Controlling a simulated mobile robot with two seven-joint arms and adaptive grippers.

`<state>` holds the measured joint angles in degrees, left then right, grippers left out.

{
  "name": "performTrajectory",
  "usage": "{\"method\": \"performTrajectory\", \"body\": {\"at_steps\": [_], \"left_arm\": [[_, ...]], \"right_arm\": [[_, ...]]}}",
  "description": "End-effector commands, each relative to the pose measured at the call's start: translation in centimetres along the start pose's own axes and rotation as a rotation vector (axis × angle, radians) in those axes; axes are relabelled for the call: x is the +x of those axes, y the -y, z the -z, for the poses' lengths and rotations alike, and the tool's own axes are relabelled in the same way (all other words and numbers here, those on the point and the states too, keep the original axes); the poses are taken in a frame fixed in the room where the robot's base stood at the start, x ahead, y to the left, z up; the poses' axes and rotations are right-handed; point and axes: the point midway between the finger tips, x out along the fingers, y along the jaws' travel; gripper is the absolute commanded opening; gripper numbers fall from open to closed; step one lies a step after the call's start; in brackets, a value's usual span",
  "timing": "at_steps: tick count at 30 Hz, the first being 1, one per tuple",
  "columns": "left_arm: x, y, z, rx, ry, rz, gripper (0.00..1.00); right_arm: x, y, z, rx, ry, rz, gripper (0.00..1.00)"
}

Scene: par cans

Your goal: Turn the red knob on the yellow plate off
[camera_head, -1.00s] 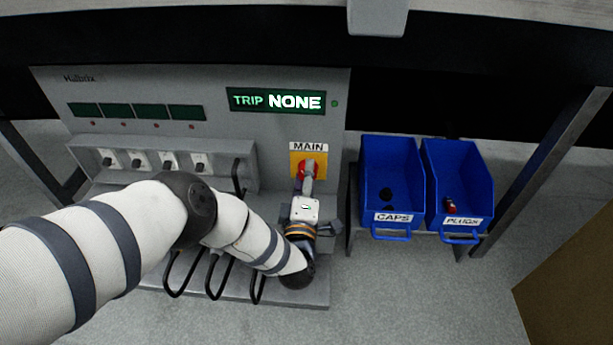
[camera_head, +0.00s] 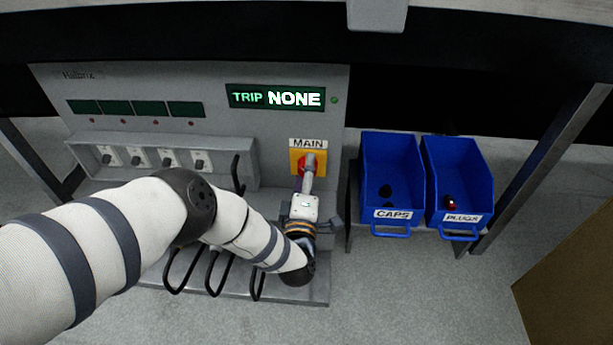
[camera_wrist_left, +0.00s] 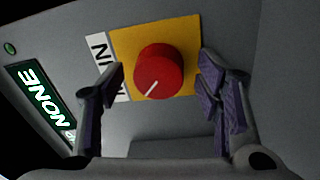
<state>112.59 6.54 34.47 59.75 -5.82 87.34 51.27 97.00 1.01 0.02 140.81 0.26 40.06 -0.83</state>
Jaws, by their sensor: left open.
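The red knob (camera_wrist_left: 158,72) sits on the yellow plate (camera_wrist_left: 185,22) under the MAIN label, with a white pointer line on its face. In the head view the red knob (camera_head: 307,164) on the yellow plate (camera_head: 295,158) is partly hidden by my left gripper (camera_head: 308,176). In the left wrist view my left gripper (camera_wrist_left: 163,90) is open, one finger on each side of the knob. A gap shows between the knob and each finger in that picture; I cannot tell how deep the fingertips reach. My right gripper is not in view.
The grey panel has a lit display (camera_head: 276,97) reading TRIP NONE and a row of small switches (camera_head: 154,158). Black cable loops (camera_head: 214,273) hang below. Blue bins marked CAPS (camera_head: 391,180) and PLUGS (camera_head: 457,180) stand to the right.

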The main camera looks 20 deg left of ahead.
Motion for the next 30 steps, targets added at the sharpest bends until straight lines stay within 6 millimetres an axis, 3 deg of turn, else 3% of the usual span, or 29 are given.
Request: {"method": "performTrajectory", "body": {"at_steps": [4, 9, 15, 20, 30], "left_arm": [[-2.1, 0.1, -0.1, 0.000, 0.003, 0.005, 0.59], [-6.9, 0.1, -0.1, 0.000, 0.004, 0.006, 0.59], [-11.0, 0.1, -0.1, 0.000, 0.004, 0.003, 0.59], [-12.0, 0.0, -0.1, 0.000, 0.002, 0.001, 0.59], [-12.0, 0.0, 0.0, 0.000, 0.002, 0.001, 0.59]], "right_arm": [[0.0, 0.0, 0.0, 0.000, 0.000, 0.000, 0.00], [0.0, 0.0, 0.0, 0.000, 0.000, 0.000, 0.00], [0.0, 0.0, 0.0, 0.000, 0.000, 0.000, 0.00], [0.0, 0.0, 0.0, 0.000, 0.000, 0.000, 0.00], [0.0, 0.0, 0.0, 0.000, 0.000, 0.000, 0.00]]}}
